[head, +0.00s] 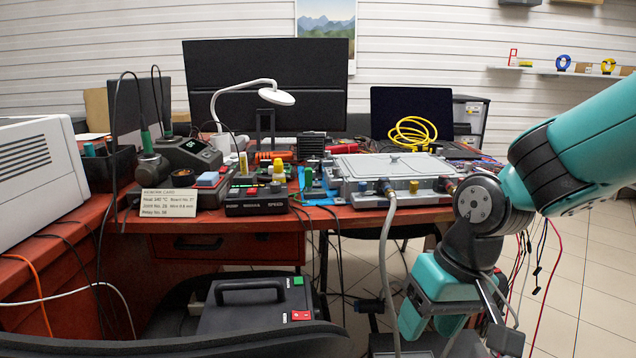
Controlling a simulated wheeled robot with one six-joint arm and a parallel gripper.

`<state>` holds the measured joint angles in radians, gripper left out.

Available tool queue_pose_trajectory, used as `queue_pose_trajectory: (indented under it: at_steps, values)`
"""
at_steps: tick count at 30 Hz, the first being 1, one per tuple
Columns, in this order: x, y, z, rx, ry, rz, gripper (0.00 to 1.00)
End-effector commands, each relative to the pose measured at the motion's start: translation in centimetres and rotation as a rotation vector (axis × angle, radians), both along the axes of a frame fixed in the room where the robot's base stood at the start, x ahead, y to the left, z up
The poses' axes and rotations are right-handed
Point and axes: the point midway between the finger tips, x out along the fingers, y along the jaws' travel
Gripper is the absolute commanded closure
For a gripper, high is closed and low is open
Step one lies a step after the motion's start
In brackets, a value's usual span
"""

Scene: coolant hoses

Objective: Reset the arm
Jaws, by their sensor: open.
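My arm comes in from the right edge, with a teal upper link and a dark round joint. It bends downward in front of the red table. My gripper (432,322) hangs low at the bottom right, pointing down, below the table top. Its teal parts are apart and I see nothing held between them. The fingertips are partly hidden by dark parts and the bottom clutter.
The red table (140,212) holds monitors, a white lamp (275,97), a soldering station (188,152), a small sign (168,204) and a coiled yellow hose (412,132). A black case (258,306) stands low in front. Loose wires hang right of my gripper; tiled floor shows there.

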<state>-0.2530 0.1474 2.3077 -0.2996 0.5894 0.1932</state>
Motion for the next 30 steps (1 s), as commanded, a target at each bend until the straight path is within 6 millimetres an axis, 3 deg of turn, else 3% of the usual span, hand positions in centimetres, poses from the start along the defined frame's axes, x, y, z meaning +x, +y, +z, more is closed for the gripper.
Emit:
queue_pose_trajectory:
  at_steps: [3,13,15,23,30]
  values:
    - [-4.2,0.2,3.0,0.040,-0.038,0.118,0.47]
    - [-13.2,0.0,6.7,0.104,-0.113,0.376,0.47]
    - [-12.8,0.1,9.2,0.103,-0.106,0.367,0.47]
    - [-12.7,0.1,15.7,0.103,-0.107,0.364,0.47]
    - [-12.7,0.1,24.9,0.103,-0.106,0.363,0.47]
